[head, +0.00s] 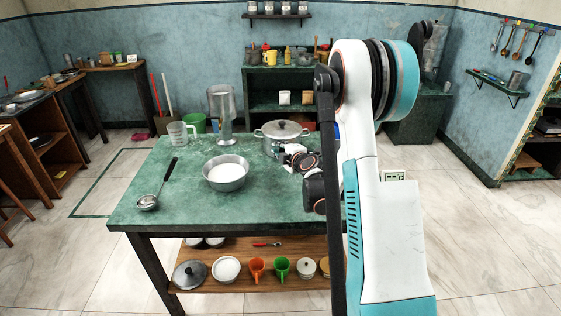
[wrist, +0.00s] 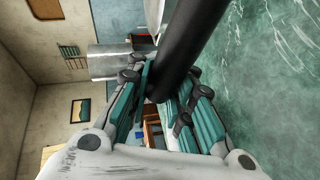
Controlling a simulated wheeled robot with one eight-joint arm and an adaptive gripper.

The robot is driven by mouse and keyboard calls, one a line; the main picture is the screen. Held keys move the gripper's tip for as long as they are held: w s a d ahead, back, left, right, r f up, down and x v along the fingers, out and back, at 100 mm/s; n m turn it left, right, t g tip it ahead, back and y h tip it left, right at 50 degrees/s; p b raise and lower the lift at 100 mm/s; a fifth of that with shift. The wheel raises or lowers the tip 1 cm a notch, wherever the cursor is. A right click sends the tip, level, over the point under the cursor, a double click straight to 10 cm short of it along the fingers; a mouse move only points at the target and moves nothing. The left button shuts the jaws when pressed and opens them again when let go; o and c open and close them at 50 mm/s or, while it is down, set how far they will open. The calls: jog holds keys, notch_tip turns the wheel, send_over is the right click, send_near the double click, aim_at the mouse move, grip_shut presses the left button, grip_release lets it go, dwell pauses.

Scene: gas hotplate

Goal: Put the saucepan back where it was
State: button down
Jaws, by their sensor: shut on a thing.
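My gripper (head: 287,150) is over the table's right part, just in front of the lidded steel pot (head: 280,130). In the wrist view its teal-padded fingers (wrist: 158,95) are shut around a thick black handle (wrist: 190,45), which I take to be the saucepan's. The handle slants up and right out of that view. The body it belongs to is not clearly visible, and my arm hides part of the table in the head view. A steel pan (head: 226,173) with a white inside stands on the table, left of my gripper; no handle shows on it.
The green table (head: 180,205) also bears a ladle (head: 160,185), a clear jug (head: 180,136) and a tall steel-and-glass vessel (head: 221,112). A green-topped shelf unit (head: 262,80) stands behind.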

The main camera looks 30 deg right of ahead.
notch_tip(320, 180, down, 4)
jog(key=shift+f+b, duration=0.1)
jog(key=shift+b, duration=0.65)
jog(key=c, duration=1.4)
grip_release()
